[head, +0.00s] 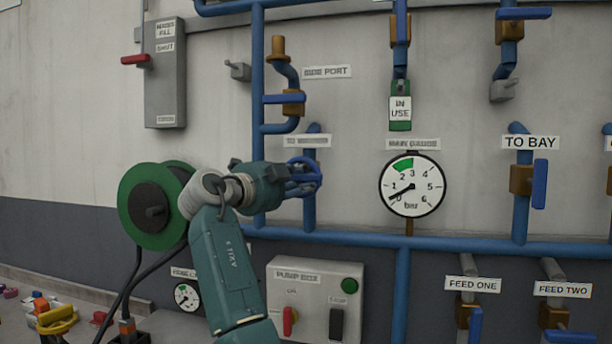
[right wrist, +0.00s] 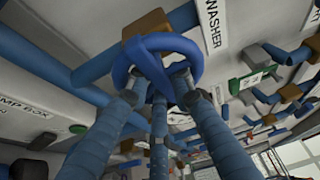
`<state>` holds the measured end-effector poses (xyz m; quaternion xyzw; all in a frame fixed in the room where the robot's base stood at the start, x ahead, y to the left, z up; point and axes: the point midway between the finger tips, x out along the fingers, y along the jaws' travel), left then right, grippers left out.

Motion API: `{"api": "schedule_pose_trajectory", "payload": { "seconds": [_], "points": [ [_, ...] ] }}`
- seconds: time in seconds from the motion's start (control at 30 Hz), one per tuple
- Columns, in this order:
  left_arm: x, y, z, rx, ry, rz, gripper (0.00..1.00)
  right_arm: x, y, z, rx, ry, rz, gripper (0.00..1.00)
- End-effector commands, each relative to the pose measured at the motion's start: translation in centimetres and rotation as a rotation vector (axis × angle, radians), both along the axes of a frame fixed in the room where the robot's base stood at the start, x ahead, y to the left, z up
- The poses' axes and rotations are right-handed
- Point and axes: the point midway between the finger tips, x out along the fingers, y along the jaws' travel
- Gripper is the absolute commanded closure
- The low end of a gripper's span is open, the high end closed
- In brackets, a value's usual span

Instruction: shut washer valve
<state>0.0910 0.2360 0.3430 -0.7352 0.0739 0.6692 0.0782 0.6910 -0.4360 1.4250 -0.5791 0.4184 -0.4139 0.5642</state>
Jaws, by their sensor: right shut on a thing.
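The washer valve has a blue handwheel (head: 313,165) on a blue vertical pipe, below a label (head: 307,141) that is blurred in the head view. In the right wrist view the handwheel (right wrist: 166,41) sits in front of a brass body (right wrist: 150,22), and the label (right wrist: 212,27) reads "WASHER". My right gripper (head: 300,181) reaches the wheel from the left, its fingers shut on the rim. In the right wrist view the fingers (right wrist: 158,85) close around the lower part of the wheel. They hide part of the wheel and the valve body in the head view. My left gripper is not in view.
Right of the wheel is a round gauge (head: 412,184), its needle near the low end. A blue lever (head: 284,99) sits above the wheel. The pump box (head: 317,300) is below, and a green hose reel (head: 150,206) is at left. A blue pipe (head: 350,238) runs beneath.

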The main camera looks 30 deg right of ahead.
Motion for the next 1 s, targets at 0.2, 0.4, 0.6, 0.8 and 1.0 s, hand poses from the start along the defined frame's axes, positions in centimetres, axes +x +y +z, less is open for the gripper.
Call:
{"api": "schedule_pose_trajectory", "payload": {
  "seconds": [0.2,0.4,0.6,0.8,1.0],
  "points": [
    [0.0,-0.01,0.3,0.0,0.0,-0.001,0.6,0.14,0.09,0.19,0.019,-0.03,0.006,1.0],
    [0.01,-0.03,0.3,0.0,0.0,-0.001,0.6,0.14,0.1,0.21,0.022,-0.035,0.007,1.0],
    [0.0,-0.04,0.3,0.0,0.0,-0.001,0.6,0.14,0.11,0.28,0.021,-0.035,0.007,0.76],
    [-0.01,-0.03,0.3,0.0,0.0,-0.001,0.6,0.09,0.08,0.22,0.02,-0.033,0.005,0.58],
    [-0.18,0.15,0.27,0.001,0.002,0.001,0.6,0.04,0.18,0.14,0.022,-0.032,0.004,0.58]
  ]
}}
